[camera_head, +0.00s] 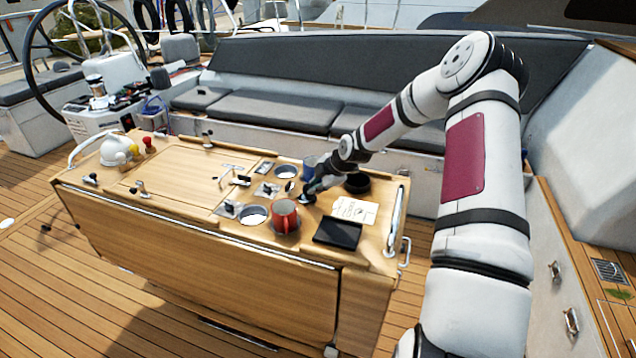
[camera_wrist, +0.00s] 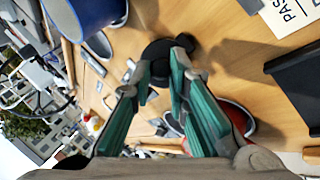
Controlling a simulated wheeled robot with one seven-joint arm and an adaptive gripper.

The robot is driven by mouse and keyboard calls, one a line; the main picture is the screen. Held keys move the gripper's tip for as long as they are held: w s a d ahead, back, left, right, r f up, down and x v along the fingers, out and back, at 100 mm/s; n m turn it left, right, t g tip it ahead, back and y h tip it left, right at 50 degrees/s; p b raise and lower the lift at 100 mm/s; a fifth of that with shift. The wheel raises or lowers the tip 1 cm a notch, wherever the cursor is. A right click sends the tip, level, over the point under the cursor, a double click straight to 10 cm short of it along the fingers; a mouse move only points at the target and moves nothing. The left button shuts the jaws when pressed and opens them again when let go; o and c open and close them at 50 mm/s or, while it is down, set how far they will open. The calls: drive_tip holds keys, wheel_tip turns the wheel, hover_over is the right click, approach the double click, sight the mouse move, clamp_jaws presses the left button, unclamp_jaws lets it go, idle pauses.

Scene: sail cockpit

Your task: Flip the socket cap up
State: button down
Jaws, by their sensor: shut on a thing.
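My gripper (camera_head: 309,192) is over the right half of the wooden cockpit table, low at its top. In the wrist view my gripper's two teal-padded fingers (camera_wrist: 163,78) close in on a black rounded part, which looks like the socket cap (camera_wrist: 158,48). The fingertips touch its near edge, one on each side. The socket beneath it is hidden. In the head view the cap is too small and too covered by my gripper to make out its angle.
A red mug (camera_head: 285,216) stands close in front of my gripper, and a blue mug (camera_head: 309,166) behind it. A black tablet-like slab (camera_head: 338,233) and a printed card (camera_head: 354,210) lie to the right. A white helmet (camera_head: 117,150) sits at the table's left end.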

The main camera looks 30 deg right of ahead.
drive_tip(key=t+y, duration=0.1)
drive_tip(key=s+d+t, duration=0.1)
drive_tip(key=shift+s+d+f+m+t+y, duration=0.2)
drive_tip(key=shift+s+f+m+t+y, duration=0.1)
drive_tip(key=shift+f+m+t+y, duration=0.1)
drive_tip(key=shift+s+d+f+t+y+b, duration=0.2)
drive_tip(key=shift+s+f+t+y+b, duration=0.15)
drive_tip(key=shift+t, duration=0.3)
drive_tip(key=shift+s+d+f+t+y+b, duration=0.1)
drive_tip(key=shift+s+d+t+y+b, duration=0.15)
drive_tip(key=shift+t+y, duration=0.3)
drive_tip(key=shift+t, duration=0.3)
drive_tip(key=c, duration=1.5)
unclamp_jaws()
drive_tip(key=shift+f, duration=0.1)
wheel_tip(320, 180, up, 10)
drive_tip(key=shift+r, duration=0.1)
drive_tip(key=shift+a, duration=0.1)
